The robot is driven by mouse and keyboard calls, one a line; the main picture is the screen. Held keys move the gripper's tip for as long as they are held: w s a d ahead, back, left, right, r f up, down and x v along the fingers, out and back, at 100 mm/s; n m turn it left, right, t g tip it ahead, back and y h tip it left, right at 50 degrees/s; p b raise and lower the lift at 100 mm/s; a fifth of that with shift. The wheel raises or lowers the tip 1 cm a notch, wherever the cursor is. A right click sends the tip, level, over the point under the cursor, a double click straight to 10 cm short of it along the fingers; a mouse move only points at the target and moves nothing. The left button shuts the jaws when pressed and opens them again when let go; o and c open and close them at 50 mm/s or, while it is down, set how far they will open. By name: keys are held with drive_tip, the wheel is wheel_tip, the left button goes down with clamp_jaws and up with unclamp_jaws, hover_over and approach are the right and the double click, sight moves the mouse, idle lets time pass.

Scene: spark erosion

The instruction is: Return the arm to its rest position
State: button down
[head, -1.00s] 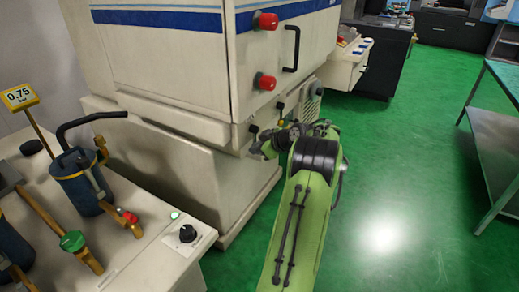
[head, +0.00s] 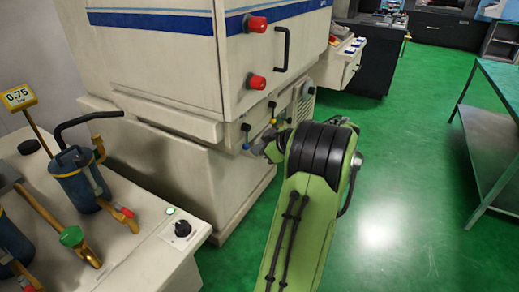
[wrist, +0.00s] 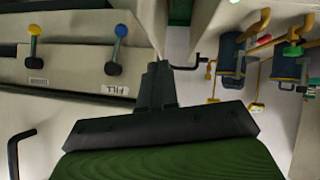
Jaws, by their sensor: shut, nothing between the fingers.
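My green arm (head: 305,210) reaches forward in the head view, with its black-banded joint in front. My gripper (wrist: 158,85) shows in the wrist view as dark fingers closed together, with nothing held. In the head view the arm's joint hides much of it. The fingers point towards the cream machine (wrist: 60,75), whose face bears a yellow-topped lever (wrist: 34,40) and a blue-topped lever (wrist: 117,45). I cannot tell the exact gap, but no contact shows.
The cream machine (head: 150,70) with red knobs and a black handle (head: 281,48) stands ahead. A bench (head: 130,245) with blue canisters (head: 80,180) is at left. A green-topped table (head: 500,90) is at right. Green floor (head: 400,190) between is clear.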

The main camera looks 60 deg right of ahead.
drive_tip(key=shift+r, duration=0.1)
idle(0.4)
drive_tip(key=w+a+r+g+y+p, duration=0.15)
drive_tip(key=a+r, duration=0.25)
drive_tip(key=a, duration=0.5)
drive_tip(key=w+a+r+p, duration=0.3)
drive_tip(key=a+r, duration=0.1)
drive_tip(key=a, duration=0.4)
drive_tip(key=w+a+r+g+p, duration=0.1)
drive_tip(key=w+a+r+p, duration=0.2)
drive_tip(key=a, duration=0.6)
drive_tip(key=s+a+r+m+g+p, duration=0.1)
drive_tip(key=s+a+r+p, duration=0.3)
drive_tip(key=s+a, duration=1.1)
drive_tip(key=s+g, duration=0.1)
drive_tip(key=s, duration=0.2)
drive_tip(key=shift+a+m, duration=0.35)
drive_tip(key=shift+m, duration=0.05)
